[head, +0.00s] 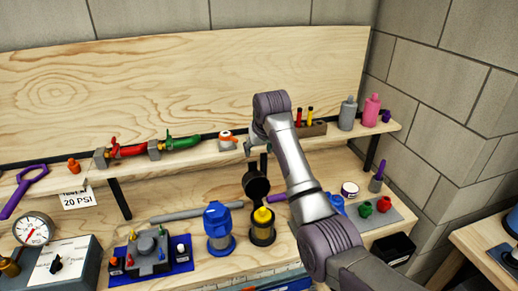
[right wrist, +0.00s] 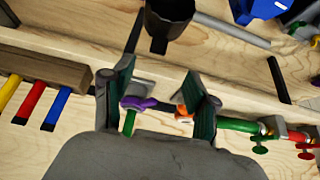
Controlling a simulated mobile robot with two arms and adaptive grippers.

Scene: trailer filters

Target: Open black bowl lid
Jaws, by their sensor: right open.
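The black bowl (head: 262,233) stands on the workbench with a yellow piece (head: 263,215) showing in its top. The black cup-shaped lid (head: 256,184) is up and tilted above and behind the bowl, its hollow side towards me. I cannot tell how it joins the bowl. In the right wrist view a black cup (right wrist: 168,18), seemingly this lid, shows at the top, cut by the frame edge. My right gripper (right wrist: 162,75) is open, with nothing between its fingers, apart from the lid. In the head view my right gripper (head: 254,140) is partly hidden near the shelf. My left gripper is not seen.
A blue-lidded bowl (head: 218,230) stands left of the black one. A shelf (head: 205,155) with red and green valves (head: 181,143) runs behind. A pressure gauge (head: 34,230) is at left. Small coloured parts and a black bin (head: 394,248) are at right.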

